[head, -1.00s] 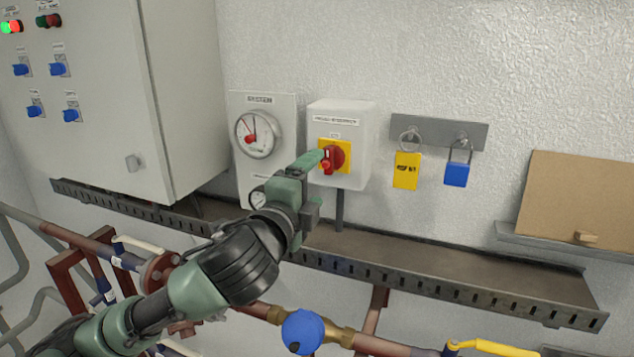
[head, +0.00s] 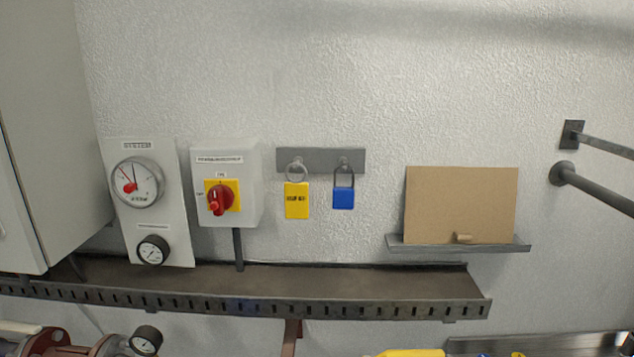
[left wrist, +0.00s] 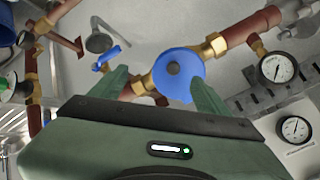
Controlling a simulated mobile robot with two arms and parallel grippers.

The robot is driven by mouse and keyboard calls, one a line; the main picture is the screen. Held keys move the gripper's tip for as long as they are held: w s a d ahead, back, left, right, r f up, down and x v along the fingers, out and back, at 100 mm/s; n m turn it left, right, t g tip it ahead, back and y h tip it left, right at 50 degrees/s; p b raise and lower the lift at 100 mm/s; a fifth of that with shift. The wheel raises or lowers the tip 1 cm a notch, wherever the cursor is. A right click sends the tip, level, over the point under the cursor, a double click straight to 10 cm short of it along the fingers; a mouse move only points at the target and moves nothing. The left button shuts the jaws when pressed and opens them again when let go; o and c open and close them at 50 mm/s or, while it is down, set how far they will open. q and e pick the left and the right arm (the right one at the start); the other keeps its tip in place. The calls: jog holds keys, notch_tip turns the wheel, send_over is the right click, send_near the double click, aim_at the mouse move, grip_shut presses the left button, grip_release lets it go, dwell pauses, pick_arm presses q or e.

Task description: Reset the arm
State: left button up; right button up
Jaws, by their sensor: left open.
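My left gripper (left wrist: 158,88) shows in the left wrist view, its two green fingers spread apart. Nothing is held between them. Beyond the fingers is a blue round cap (left wrist: 180,78) on a brass fitting in a copper pipe; it appears apart from the fingers. In the head view neither arm is in sight. The red rotary switch (head: 219,199) on its yellow plate sits on the white box (head: 247,165), its handle pointing down and slightly left.
A yellow tag (head: 297,203) and a blue padlock (head: 343,197) hang on a grey hook plate (head: 320,154). A brown board (head: 462,204) stands on a shelf (head: 405,244). A slotted tray (head: 380,283) runs along the wall. Pipes and gauges (left wrist: 278,68) surround the left gripper.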

pick_arm(q)
jog(key=s+a+f+n+g, duration=0.1)
jog(key=s+f+n+g, duration=0.2)
jog(key=s+f, duration=0.5)
jog(key=s+a+f+n+g, duration=0.1)
jog(key=s+f+n+g, duration=0.4)
jog(key=s, duration=0.6)
notch_tip(320, 180, down, 32)
jog(key=s+m+b, duration=0.2)
jog(key=b, duration=0.4)
jog(key=s+a+f+b, duration=0.1)
jog(key=s+f+b, duration=0.1)
jog(key=s+f, duration=0.6)
jog(key=s+a+f+b, duration=0.1)
jog(key=s+f+b, duration=0.2)
jog(key=s+f, duration=0.5)
notch_tip(320, 180, down, 5)
jog(key=shift+s+a+r+g, duration=0.1)
jog(key=shift+s+a+g, duration=0.05)
jog(key=shift+a+g, duration=0.2)
